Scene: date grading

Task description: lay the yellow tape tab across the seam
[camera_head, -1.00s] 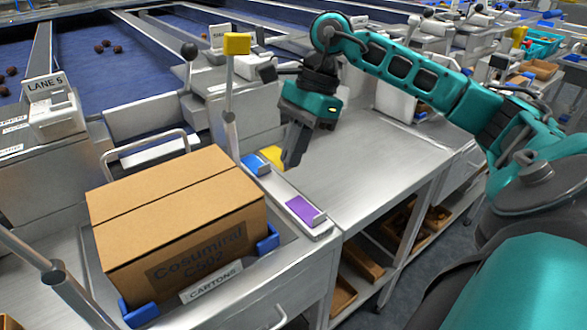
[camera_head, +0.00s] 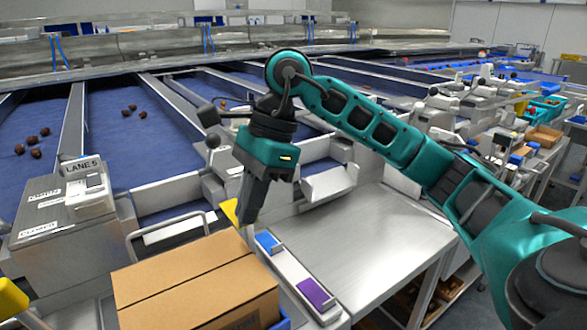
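The brown carton (camera_head: 165,270) sits at the bottom of the view, its top closed with the seam running along it; its front is cut off. My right gripper (camera_head: 246,212) points down just behind the carton's far right corner, apart from the carton's top as far as I can see. A yellow tape tab (camera_head: 229,212) shows at the left side of its fingertips, and the fingers look shut on it. They partly hide the tab. My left gripper is not in view.
A metal strip (camera_head: 289,268) right of the carton bears a blue tab (camera_head: 268,241) and a purple tab (camera_head: 315,292). The steel table (camera_head: 375,240) is bare. A lane 5 box (camera_head: 60,210) stands left. A yellow block (camera_head: 10,299) is cut off at lower left.

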